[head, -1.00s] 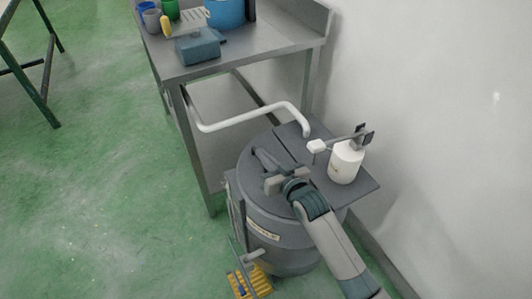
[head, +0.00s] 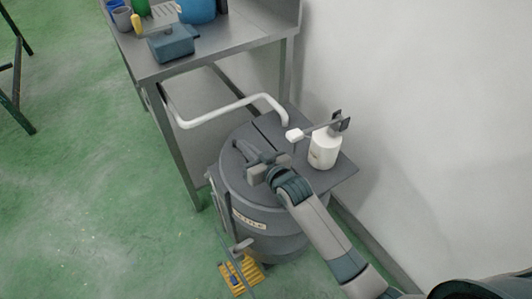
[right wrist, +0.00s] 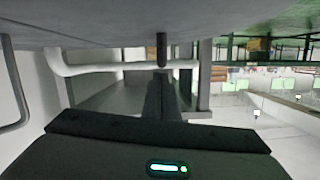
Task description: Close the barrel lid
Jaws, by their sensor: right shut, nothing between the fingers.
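The grey barrel (head: 282,244) stands on the floor by the wall, with a label on its side. Its dark grey round lid (head: 233,178) lies flat across the top and looks down on the rim. My right gripper (head: 240,148) is low over the lid, shut and empty. My wrist covers part of the lid, and I cannot tell whether the fingers touch it. In the right wrist view the shut fingers (right wrist: 160,90) point away under a grey surface that runs along the top. My left gripper is not in view.
A white bottle with a pump (head: 323,150) stands on the flat panel (head: 343,174) behind the lid. A white bent pipe (head: 225,112) runs behind the barrel. A steel table (head: 240,48) holds a blue-grey box (head: 171,44) and cups. A yellow pedal (head: 240,276) is at the barrel's foot.

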